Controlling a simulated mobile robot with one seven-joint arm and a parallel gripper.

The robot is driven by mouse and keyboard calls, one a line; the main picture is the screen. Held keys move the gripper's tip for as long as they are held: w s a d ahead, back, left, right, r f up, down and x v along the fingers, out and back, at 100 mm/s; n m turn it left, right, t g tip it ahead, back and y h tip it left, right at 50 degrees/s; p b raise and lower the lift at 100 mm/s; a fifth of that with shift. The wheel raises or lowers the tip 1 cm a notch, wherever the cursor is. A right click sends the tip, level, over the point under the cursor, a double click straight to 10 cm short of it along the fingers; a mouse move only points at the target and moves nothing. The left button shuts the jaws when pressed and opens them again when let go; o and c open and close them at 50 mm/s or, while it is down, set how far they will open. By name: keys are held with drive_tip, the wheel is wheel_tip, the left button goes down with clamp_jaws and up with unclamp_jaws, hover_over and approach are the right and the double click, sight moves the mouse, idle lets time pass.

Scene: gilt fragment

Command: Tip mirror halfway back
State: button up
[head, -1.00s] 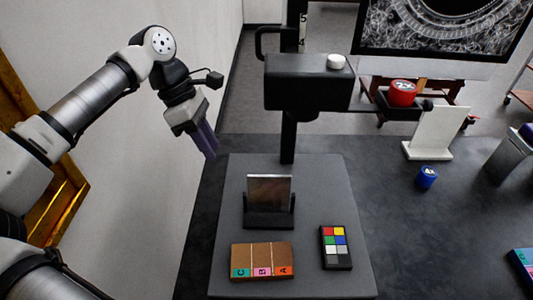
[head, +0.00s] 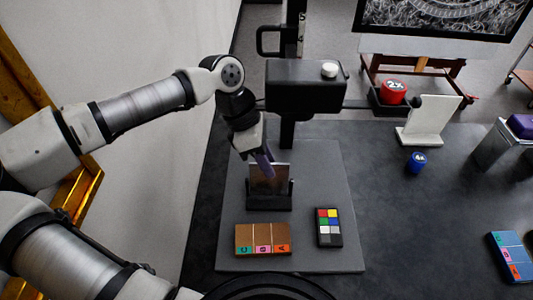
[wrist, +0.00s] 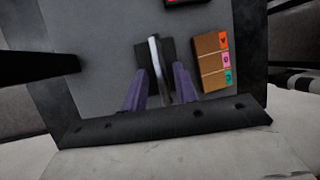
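The mirror (head: 282,183) is a small reflective brownish panel standing near upright in a black stand (head: 270,200) on the grey board. In the wrist view the mirror (wrist: 156,60) shows nearly edge-on, with the stand (wrist: 141,52) beneath it. My gripper (head: 264,166) is above the mirror, its purple fingers pointing down over the top edge. In the wrist view the gripper (wrist: 158,82) is open, one finger on each side of the mirror, with gaps visible. I cannot tell whether either finger touches it.
A brown card with coloured letter tabs (head: 262,236) and a colour chart (head: 328,227) lie in front of the stand. A black camera-like box (head: 304,88) on a column stands behind. A blue weight (head: 416,162) and white panel (head: 432,118) are to the right.

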sight(277, 178)
drive_tip(key=shift+f, duration=0.1)
clamp_jaws()
idle(0.3)
drive_tip(key=shift+w+d+f+n+g+b, duration=0.1)
drive_tip(key=shift+w+f+n+g+b, duration=0.1)
drive_tip(key=shift+w+g+b, duration=0.45)
drive_tip(key=shift+w+f+n+g+b, duration=0.1)
drive_tip(key=shift+w+f+g+b, duration=0.2)
drive_tip(key=shift+g, duration=0.55)
drive_tip(key=shift+w+f+n+g+b, duration=0.2)
drive_tip(key=shift+w+g+b, duration=0.2)
drive_tip(key=shift+g, duration=0.45)
drive_tip(key=shift+w+f+n+g+b, duration=0.15)
drive_tip(key=shift+w+n+g+b, duration=0.2)
drive_tip(key=shift+g, duration=0.5)
drive_tip(key=shift+s, duration=0.1)
